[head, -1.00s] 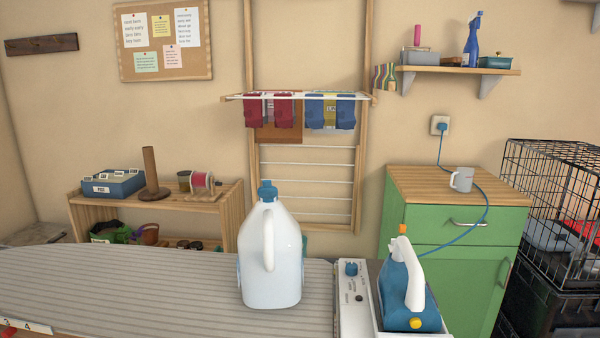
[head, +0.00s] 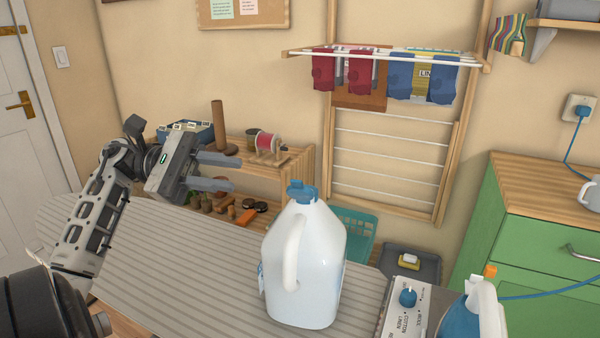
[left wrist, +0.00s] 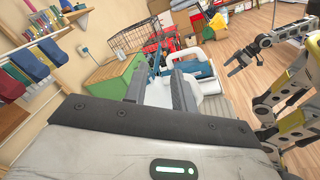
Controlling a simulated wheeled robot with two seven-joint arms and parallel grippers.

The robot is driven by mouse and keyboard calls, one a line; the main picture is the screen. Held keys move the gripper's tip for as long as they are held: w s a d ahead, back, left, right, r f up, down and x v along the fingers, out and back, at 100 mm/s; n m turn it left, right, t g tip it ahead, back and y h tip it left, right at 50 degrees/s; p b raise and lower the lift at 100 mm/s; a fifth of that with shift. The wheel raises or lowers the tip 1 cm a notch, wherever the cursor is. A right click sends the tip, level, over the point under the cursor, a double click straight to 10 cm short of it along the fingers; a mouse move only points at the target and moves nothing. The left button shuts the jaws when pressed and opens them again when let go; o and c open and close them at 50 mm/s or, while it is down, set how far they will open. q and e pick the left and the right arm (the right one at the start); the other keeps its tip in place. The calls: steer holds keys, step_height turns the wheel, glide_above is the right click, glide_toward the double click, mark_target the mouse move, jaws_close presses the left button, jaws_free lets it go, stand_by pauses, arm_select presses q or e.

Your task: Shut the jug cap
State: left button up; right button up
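The white jug (head: 318,265) stands upright on the striped ironing board (head: 190,265), with its handle facing me. Its blue cap (head: 302,192) is on top; a small part sticks up at its left, and I cannot tell how far the lid is open. My left gripper (head: 237,173) is open and empty, left of the cap and apart from it, with its fingers pointing right. In the left wrist view its two fingers (left wrist: 158,92) stand apart and hide part of the jug. My right gripper (left wrist: 236,63) shows only in the left wrist view, with its fingers apart and empty.
A blue and white iron (head: 472,312) and a control panel (head: 405,310) are right of the jug. A green cabinet (head: 520,225) stands further right. Behind are a wooden shelf (head: 295,170), a drying rack (head: 390,150) and a teal basket (head: 352,232). The board's left part is clear.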

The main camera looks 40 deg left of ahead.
mark_target(291, 182)
arm_select(q)
steer(key=p+x, duration=0.3)
steer(key=x, duration=0.8)
steer(key=shift+w+d+r+p, duration=0.1)
steer(key=shift+d+r+p, duration=0.05)
steer(key=shift+p, duration=0.2)
steer(key=shift+w+d, duration=0.2)
steer(key=shift+d, duration=0.15)
arm_select(e)
steer(key=shift+w+d+r, duration=0.1)
steer(key=shift+d+r, duration=0.05)
steer(key=shift+r, duration=0.35)
steer(key=shift+w+d+r, duration=0.1)
steer(key=shift+d+r, duration=0.05)
steer(key=shift+r, duration=0.3)
arm_select(q)
jaws_close()
arm_select(e)
steer(key=shift+s, duration=0.15)
